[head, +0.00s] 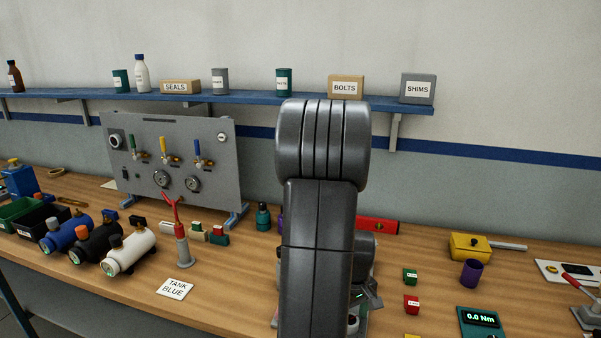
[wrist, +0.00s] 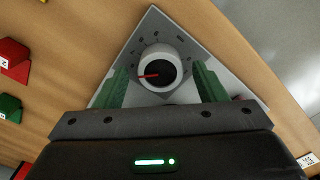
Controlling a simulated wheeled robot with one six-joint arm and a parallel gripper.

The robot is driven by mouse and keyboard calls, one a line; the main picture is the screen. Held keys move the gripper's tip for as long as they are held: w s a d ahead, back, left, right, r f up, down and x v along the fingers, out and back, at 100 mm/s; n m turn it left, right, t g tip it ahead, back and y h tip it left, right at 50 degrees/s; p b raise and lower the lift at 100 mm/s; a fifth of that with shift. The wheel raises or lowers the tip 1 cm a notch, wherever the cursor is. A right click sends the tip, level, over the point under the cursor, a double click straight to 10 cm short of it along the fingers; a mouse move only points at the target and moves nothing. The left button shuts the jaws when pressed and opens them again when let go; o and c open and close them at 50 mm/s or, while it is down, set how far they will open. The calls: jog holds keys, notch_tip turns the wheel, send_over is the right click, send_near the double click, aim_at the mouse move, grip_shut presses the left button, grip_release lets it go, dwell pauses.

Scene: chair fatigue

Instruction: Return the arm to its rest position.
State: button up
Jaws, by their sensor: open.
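My arm rises in the middle of the head view and hides part of the bench behind it. My gripper (wrist: 160,88) shows in the wrist view with its two green fingers apart. A white round knob (wrist: 160,66) with a dark centre and a red pointer lies between and just beyond the fingertips. The knob sits on a grey panel (wrist: 152,28) with small dial marks. Nothing is held between the fingers. I cannot tell whether the fingers touch the knob. In the head view the fingers are hidden behind my arm.
A wooden bench (head: 240,290) runs across. A grey gauge panel (head: 150,140) and blue, black and white cylinders stand at left. A red lever (head: 172,210) stands near the "TANK BLUE" card (head: 175,288). Small red and green blocks, a yellow box (head: 470,246) and a torque display (head: 481,320) are at right.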

notch_tip(320, 180, up, 13)
jog(key=shift+f+b, duration=0.15)
jog(key=shift+b, duration=0.25)
